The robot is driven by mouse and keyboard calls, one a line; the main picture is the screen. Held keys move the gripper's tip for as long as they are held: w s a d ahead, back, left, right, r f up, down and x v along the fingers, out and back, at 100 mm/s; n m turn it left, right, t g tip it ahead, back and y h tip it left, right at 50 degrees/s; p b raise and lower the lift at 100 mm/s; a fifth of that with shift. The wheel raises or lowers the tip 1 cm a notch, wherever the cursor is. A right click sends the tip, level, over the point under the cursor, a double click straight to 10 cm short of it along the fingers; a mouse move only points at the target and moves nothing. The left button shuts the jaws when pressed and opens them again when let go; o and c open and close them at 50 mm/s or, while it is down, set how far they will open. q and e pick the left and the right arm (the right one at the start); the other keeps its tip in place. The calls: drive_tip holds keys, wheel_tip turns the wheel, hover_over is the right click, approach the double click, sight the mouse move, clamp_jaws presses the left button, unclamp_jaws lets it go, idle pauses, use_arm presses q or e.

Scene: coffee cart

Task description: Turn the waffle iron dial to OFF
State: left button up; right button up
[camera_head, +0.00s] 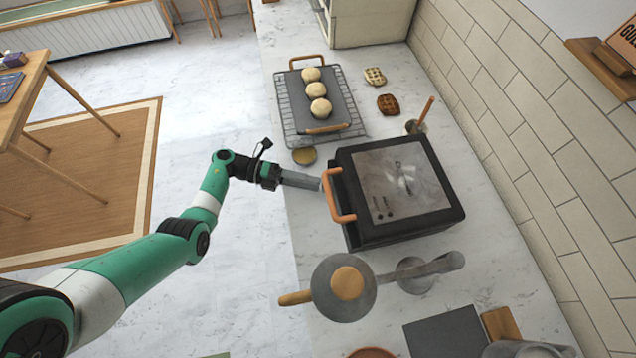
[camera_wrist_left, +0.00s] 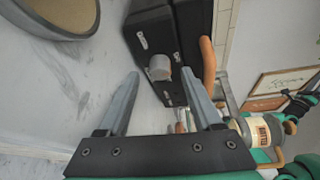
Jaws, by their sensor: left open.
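The waffle iron (camera_head: 405,175) stands on the counter, black with a grey steel lid and an orange handle (camera_head: 336,196) on its left side. Its lid is down. In the left wrist view its dial (camera_wrist_left: 159,68) is a short grey knob on the black body, with small white marks around it. I cannot read where the dial points. My left gripper (camera_head: 318,185) is at the iron's handle side. In the wrist view its open fingers (camera_wrist_left: 161,76) lie on either side of the dial, with gaps; no contact shows. The dial is hidden in the head view. My right gripper is out of view.
A rack (camera_head: 285,105) with a tray of several buns stands behind, near two waffles (camera_head: 388,104). A small round tan dish (camera_head: 304,156) lies close to my left gripper. A tiled wall (camera_head: 510,110) bounds the right.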

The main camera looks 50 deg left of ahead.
use_arm(q)
drive_tip(key=v, duration=0.9)
drive_tip(key=shift+b, duration=0.45)
